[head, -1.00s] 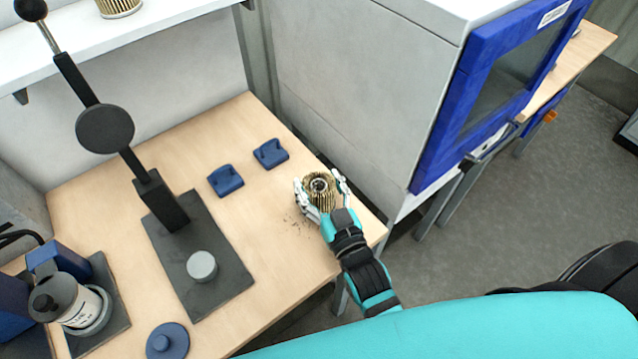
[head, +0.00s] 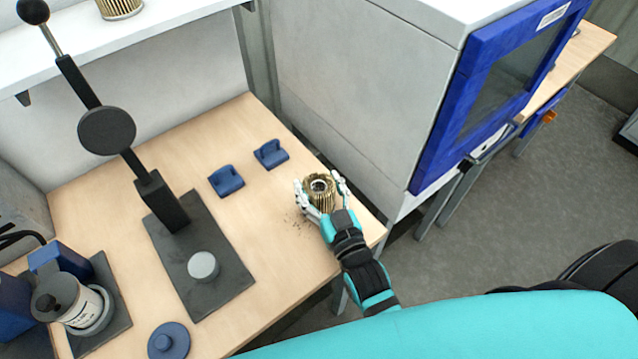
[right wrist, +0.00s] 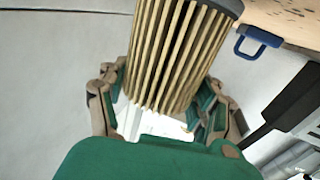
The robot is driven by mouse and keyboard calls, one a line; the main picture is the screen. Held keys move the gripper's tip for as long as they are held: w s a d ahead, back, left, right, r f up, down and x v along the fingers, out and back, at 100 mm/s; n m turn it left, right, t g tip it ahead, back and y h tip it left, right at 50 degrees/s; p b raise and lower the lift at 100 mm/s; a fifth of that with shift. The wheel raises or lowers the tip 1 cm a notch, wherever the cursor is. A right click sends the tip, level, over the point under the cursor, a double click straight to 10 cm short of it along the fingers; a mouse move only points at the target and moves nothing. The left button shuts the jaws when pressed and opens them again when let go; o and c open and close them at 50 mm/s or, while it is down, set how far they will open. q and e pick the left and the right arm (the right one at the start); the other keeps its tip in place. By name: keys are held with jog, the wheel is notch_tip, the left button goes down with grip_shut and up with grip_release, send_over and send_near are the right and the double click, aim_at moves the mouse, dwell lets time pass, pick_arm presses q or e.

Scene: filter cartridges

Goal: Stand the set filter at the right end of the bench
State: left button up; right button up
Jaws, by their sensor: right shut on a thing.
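The filter (head: 320,189) is a pleated, tan-gold cartridge with a hole in its top, upright at the right end of the wooden bench (head: 270,225). My right gripper (head: 321,194) is shut around it, one finger on each side. In the right wrist view the filter's pleats (right wrist: 175,55) and a dark end cap fill the space between the fingers (right wrist: 160,108). I cannot tell whether its base touches the bench. My left gripper is not in view.
Two blue blocks (head: 227,180) (head: 271,153) lie behind and left of the filter. A black lever press (head: 165,205), a blue knobbed disc (head: 169,340) and a canister (head: 75,303) stand further left. A blue-framed cabinet (head: 365,90) is behind right. Dark crumbs lie beside the filter.

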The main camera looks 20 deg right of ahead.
jog(key=shift+r+p, duration=0.1)
jog(key=shift+p, duration=1.15)
dwell(3.2)
dwell(1.0)
dwell(0.4)
jog(key=s+d+r, duration=0.2)
jog(key=s+r, duration=0.2)
jog(key=r, duration=0.1)
jog(key=s+d+r+m+h, duration=0.1)
jog(key=s+d+r, duration=0.2)
jog(key=r, duration=0.3)
jog(key=shift+s+d+r+h, duration=0.25)
jog(key=shift+s+d+h, duration=0.05)
jog(key=shift+s, duration=0.15)
